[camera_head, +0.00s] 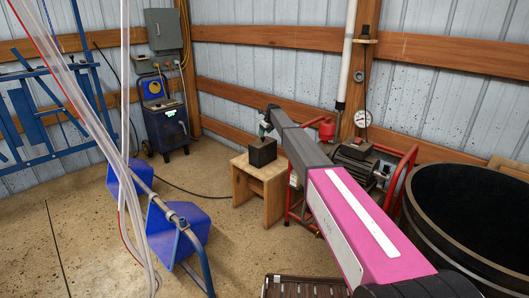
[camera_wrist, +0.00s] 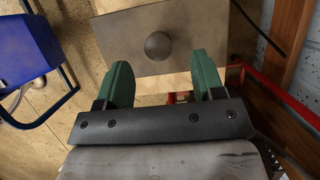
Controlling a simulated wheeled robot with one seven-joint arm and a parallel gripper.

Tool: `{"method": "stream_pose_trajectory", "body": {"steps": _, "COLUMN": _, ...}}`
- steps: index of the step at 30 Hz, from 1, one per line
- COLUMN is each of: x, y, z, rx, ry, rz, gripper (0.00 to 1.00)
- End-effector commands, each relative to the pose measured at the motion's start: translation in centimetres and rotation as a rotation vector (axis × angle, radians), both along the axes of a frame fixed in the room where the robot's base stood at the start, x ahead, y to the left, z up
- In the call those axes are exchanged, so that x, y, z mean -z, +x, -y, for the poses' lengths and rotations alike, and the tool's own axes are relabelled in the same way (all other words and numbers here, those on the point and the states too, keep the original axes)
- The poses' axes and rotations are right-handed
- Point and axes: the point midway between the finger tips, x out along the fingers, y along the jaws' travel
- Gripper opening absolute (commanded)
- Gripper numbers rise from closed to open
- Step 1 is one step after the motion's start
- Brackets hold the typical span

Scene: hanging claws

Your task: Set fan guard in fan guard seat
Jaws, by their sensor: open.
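My gripper (camera_wrist: 160,80) is open, its two green fingers apart with nothing between them. It also shows small at the end of my arm in the head view (camera_head: 266,128), above a dark block (camera_head: 263,152) on a wooden stool (camera_head: 259,185). In the wrist view, a flat grey-brown top (camera_wrist: 205,42) with a round dark knob (camera_wrist: 158,45) lies beyond the fingertips. I cannot tell whether the block or knob is the fan guard or its seat. No part is clearly recognisable as either one.
A motor unit in a red frame (camera_head: 408,172) stands right of the stool, with a large black tub (camera_head: 470,215) farther right. Blue stands (camera_head: 178,232) and hanging clear tubes (camera_head: 95,120) are at left. A slatted brown thing (camera_head: 290,287) shows at the bottom.

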Motion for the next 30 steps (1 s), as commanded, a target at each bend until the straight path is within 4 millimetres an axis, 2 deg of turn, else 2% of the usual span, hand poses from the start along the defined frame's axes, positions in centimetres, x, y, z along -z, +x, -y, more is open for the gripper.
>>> {"method": "stream_pose_trajectory", "body": {"steps": 12, "x": 4.4, "y": 1.0, "z": -1.5, "rx": -0.001, "ry": -0.001, "rz": 0.0, "gripper": 0.62}}
{"method": "stream_pose_trajectory", "body": {"steps": 20, "x": 4.7, "y": 0.9, "z": -1.6, "rx": -0.001, "ry": 0.0, "rz": 0.0, "gripper": 0.62}}
{"method": "stream_pose_trajectory", "body": {"steps": 24, "x": 4.7, "y": 0.9, "z": -1.5, "rx": -0.001, "ry": 0.0, "rz": 0.0, "gripper": 0.17}}
{"method": "stream_pose_trajectory", "body": {"steps": 26, "x": 4.7, "y": 0.9, "z": -1.5, "rx": -0.001, "ry": 0.0, "rz": 0.0, "gripper": 0.0}}
{"method": "stream_pose_trajectory", "body": {"steps": 30, "x": 4.6, "y": 0.9, "z": -1.5, "rx": -0.001, "ry": 0.0, "rz": 0.0, "gripper": 0.0}}
